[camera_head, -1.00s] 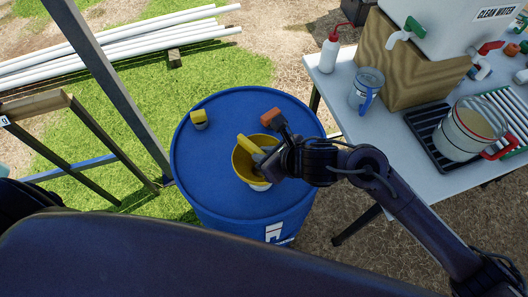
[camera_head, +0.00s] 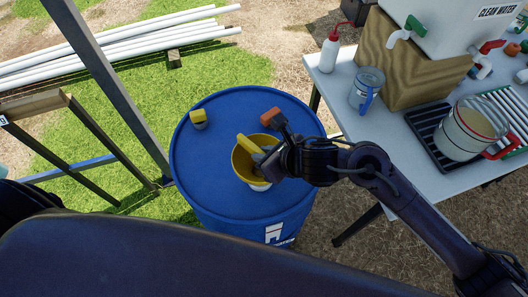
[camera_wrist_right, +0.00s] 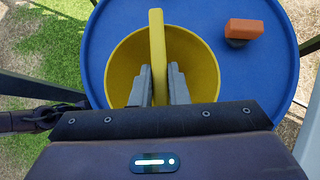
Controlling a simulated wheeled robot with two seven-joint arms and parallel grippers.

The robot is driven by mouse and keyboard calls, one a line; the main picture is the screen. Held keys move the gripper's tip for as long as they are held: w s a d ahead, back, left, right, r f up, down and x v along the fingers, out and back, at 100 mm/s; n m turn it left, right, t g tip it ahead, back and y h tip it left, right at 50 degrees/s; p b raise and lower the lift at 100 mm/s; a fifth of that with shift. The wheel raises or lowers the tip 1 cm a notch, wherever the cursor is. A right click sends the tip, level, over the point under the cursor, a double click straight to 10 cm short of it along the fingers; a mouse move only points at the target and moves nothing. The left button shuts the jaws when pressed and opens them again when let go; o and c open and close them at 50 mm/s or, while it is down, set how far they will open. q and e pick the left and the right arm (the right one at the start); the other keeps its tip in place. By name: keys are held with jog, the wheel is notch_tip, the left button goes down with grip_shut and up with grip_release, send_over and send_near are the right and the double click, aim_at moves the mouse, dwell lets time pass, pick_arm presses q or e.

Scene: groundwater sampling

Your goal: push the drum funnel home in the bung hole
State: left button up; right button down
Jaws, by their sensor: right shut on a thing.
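The yellow drum funnel (camera_head: 241,163) is on the top of the blue drum (camera_head: 215,180), with its wide mouth facing up. In the right wrist view I look down into the yellow bowl (camera_wrist_right: 122,70), and a yellow bar (camera_wrist_right: 157,40) runs across it. My right gripper (camera_wrist_right: 164,84) has its grey fingers on either side of this bar and is shut on it. The same gripper (camera_head: 268,160) shows over the right side of the funnel in the head view. The funnel's spout and the bung hole are hidden beneath the bowl. My left gripper is out of view.
An orange-topped fitting (camera_head: 271,117) stands close behind my right gripper on the drum. A yellow-topped fitting (camera_head: 198,118) stands near the drum's left rim. A table (camera_head: 400,150) with a mug, bottle and water container is to the right. The drum's left front is clear.

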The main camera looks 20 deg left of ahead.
jog(key=shift+b, duration=0.35)
dwell(0.8)
jog(key=shift+f, duration=0.15)
jog(key=shift+f+b, duration=0.3)
jog(key=shift+b, duration=0.2)
jog(key=shift+f+b, duration=1.1)
jog(key=shift+b, duration=0.3)
jog(key=c, duration=1.3)
grip_release()
jog(key=v, duration=0.7)
jog(key=shift+s+d+r, duration=0.1)
jog(key=shift+d+r, duration=0.15)
jog(key=shift+r, duration=0.05)
